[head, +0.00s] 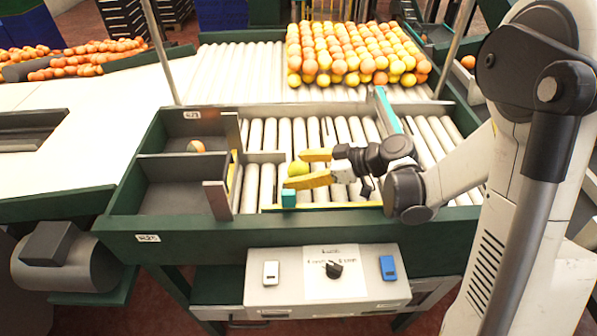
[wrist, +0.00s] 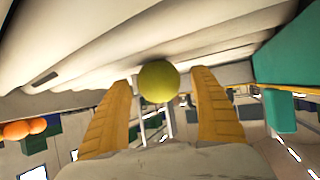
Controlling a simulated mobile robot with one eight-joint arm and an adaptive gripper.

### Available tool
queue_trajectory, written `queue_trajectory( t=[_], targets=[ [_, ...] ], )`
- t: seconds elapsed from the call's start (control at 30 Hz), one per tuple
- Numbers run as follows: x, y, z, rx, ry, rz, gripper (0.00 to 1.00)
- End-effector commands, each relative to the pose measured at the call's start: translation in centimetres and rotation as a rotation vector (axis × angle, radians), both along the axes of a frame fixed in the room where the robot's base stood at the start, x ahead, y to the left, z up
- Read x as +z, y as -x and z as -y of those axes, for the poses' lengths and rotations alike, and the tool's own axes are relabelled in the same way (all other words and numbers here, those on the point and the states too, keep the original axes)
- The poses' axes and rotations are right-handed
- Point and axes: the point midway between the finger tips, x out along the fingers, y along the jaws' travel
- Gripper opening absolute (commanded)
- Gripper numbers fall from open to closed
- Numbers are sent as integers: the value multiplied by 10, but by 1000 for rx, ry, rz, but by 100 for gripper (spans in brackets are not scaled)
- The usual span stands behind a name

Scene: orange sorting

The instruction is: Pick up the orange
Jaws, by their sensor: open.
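A yellow-green fruit (head: 298,168) rests on the white rollers in the head view, at the tips of my gripper (head: 305,167). In the wrist view the same round fruit (wrist: 159,82) sits between the ends of the two yellow fingers of my gripper (wrist: 162,90). The fingers are apart, with visible gaps on both sides of the fruit in the wrist view. I cannot tell how far the fruit lies inside the fingers.
A large mass of oranges (head: 350,50) covers the rollers at the back. Two grey bins (head: 175,183) with a divider stand left of the rollers. A teal block (head: 288,198) is close beside the lower finger. A control box (head: 325,280) is at the front.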

Motion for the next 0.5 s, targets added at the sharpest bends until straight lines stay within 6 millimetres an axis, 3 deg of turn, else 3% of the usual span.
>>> queue_trajectory(
  t=[0.07,0.23,0.5],
  targets=[
    [0,0,0,0,0,0,71],
    [0,0,0,0,0,0,19],
    [0,0,0,0,0,0,16]
  ],
)
